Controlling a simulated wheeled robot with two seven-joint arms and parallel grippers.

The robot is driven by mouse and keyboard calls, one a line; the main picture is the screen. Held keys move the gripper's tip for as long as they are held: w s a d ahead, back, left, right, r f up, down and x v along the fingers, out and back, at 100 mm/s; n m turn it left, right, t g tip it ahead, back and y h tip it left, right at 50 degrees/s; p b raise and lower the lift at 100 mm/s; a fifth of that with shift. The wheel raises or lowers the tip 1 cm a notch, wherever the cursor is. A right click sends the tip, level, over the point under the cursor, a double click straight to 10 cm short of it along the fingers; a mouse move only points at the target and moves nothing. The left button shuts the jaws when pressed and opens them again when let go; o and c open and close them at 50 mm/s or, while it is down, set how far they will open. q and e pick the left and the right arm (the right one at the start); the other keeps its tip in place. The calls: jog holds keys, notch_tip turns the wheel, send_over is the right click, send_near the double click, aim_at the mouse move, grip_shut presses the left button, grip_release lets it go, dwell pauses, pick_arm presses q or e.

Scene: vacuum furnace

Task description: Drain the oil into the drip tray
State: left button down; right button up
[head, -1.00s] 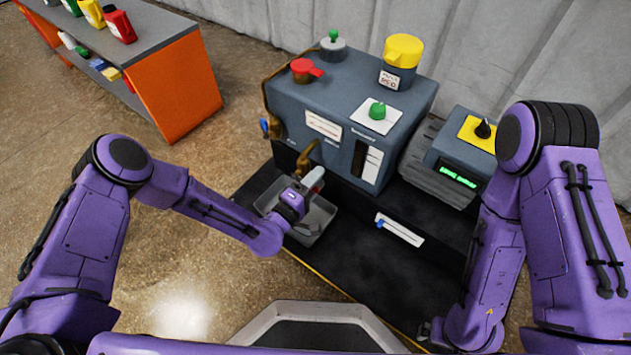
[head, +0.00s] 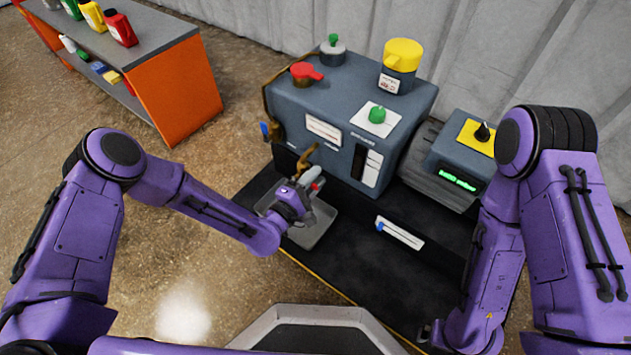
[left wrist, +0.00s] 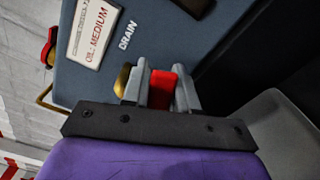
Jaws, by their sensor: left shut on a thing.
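The grey oil machine (head: 342,145) carries a DRAIN label (left wrist: 128,35) on its side, beside a card reading OIL: MEDIUM. My left gripper (left wrist: 161,91) is shut on a red drain handle (left wrist: 162,88) near that label. In the head view, my left gripper (head: 311,183) is at the machine's lower front, above the drip tray (head: 318,232). A brass pipe (head: 306,156) shows just behind it. The grey drip tray lies on the black base, partly hidden by my gripper. I cannot make out any oil in it. My right gripper's jaws are not clearly visible.
A control box (head: 460,160) with a green display stands at right. An orange-ended shelf (head: 175,90) with bottles is at far left.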

pick_arm(q)
jog(key=shift+w+a+r+n, duration=0.1)
jog(key=shift+a+r+n, duration=0.15)
jog(key=shift+n, duration=0.4)
jog(key=shift+w+a+r+n, duration=0.1)
jog(key=shift+r+n, duration=0.1)
jog(key=shift+n, duration=0.45)
jog(key=c, duration=1)
grip_release()
jog(key=shift+r, duration=0.1)
jog(key=shift+o, duration=0.2)
jog(key=p+v, duration=0.3)
jog(key=v, duration=0.7)
jog(key=shift+s, duration=0.3)
pick_arm(e)
jog(key=shift+w+d+r+m+t+h, duration=0.15)
jog(key=shift+w+r+m+t+h, duration=0.25)
jog(key=shift+w+r+m+t, duration=0.4)
jog(key=shift+w+d+r+m+t+h, duration=0.1)
jog(key=shift+w+r+m+t+h, duration=0.3)
jog(key=shift+w+r+m+t, duration=0.45)
